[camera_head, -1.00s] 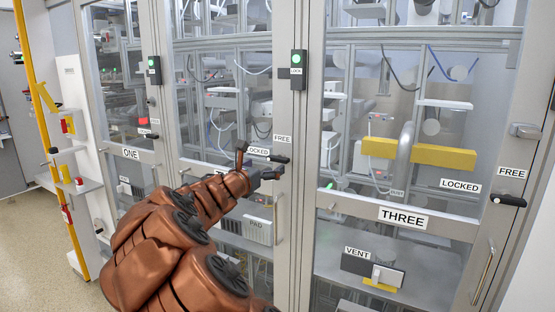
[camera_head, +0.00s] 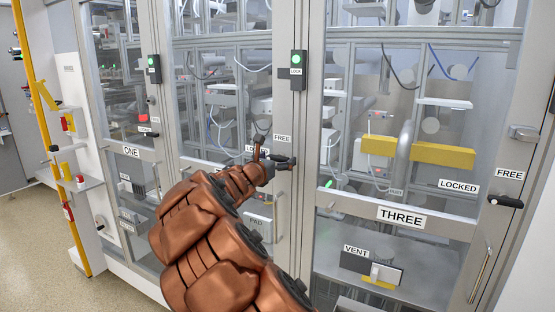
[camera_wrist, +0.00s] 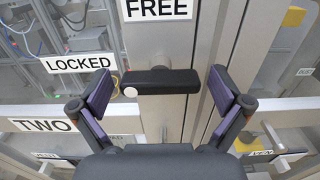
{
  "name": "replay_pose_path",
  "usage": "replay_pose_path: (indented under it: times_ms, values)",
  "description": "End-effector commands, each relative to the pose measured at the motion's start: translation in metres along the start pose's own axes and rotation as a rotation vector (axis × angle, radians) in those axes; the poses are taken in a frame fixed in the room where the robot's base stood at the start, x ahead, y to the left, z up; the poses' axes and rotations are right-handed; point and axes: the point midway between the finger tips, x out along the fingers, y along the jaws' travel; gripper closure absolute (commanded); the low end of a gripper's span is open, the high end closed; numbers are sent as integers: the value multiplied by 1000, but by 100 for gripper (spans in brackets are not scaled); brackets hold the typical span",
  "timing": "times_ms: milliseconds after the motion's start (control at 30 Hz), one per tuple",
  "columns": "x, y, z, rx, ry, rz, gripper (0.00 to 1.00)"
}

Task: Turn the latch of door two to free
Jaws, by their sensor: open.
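The latch of door two (camera_wrist: 160,81) is a black bar with a pale round end at its left. In the wrist view it lies level, just below the FREE label (camera_wrist: 158,9) and right of the LOCKED label (camera_wrist: 78,63). My gripper (camera_wrist: 160,90) is open, with one finger at each end of the latch bar and a gap at both sides. In the head view my gripper (camera_head: 264,160) is at the latch (camera_head: 284,162), and my arm hides part of door two. The TWO label (camera_wrist: 46,125) shows at the lower left of the wrist view.
Door three (camera_head: 401,217) stands to the right with its own latch (camera_head: 505,201) and handle (camera_head: 483,273). Door one (camera_head: 131,151) is to the left. A door handle (camera_wrist: 275,135) shows right of my gripper. The floor (camera_head: 40,240) at the left is clear.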

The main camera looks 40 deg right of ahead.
Motion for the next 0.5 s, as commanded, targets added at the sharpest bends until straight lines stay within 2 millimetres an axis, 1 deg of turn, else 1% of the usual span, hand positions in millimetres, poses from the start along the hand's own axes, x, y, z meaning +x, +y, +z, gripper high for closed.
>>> replay_pose_path:
  times_ms: [33,67,500]
  values:
    - [0,0,0,0,0,0,3]
    - [0,0,0,0,0,0,6]
    - [0,0,0,1,0,0,52]
